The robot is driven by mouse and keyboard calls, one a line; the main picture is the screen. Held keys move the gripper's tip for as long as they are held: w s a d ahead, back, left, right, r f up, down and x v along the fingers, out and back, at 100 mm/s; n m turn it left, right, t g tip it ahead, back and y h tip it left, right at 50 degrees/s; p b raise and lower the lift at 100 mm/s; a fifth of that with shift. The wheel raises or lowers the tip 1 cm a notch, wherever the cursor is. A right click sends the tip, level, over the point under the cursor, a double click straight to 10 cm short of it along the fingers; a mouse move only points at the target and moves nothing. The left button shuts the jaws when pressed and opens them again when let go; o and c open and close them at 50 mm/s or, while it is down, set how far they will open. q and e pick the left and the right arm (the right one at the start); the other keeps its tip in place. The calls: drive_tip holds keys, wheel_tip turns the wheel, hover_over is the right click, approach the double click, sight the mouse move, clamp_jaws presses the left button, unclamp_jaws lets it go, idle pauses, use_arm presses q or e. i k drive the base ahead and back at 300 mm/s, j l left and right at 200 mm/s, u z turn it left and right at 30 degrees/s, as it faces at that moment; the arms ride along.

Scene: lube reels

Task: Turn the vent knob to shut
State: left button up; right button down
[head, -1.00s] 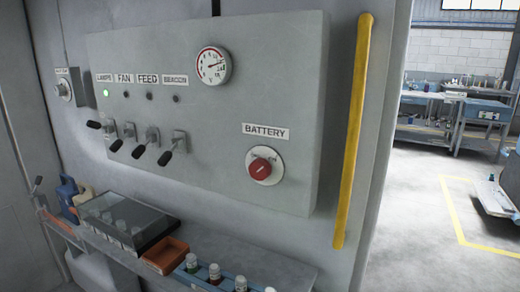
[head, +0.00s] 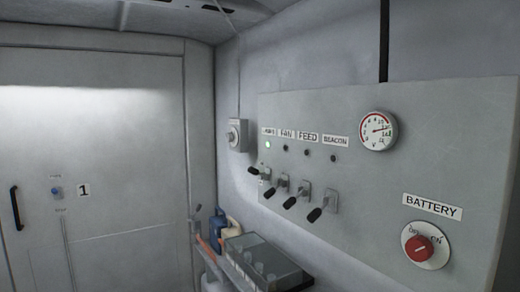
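Neither of my grippers shows in the head view.
The grey switch panel (head: 340,240) carries levers, a gauge (head: 378,131) and a red BATTERY knob (head: 420,248). A lidded clear case (head: 262,262) and jugs (head: 218,229) stand below. A pale door (head: 125,150) marked 1 is at left.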

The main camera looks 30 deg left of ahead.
sight(230, 138)
drive_tip(key=u, duration=1.25)
drive_tip(key=i+j, duration=0.35)
drive_tip(key=i, duration=0.15)
drive_tip(key=i+j, duration=0.35)
drive_tip(key=i, duration=0.15)
drive_tip(key=i+j, duration=0.35)
drive_tip(key=i, duration=0.15)
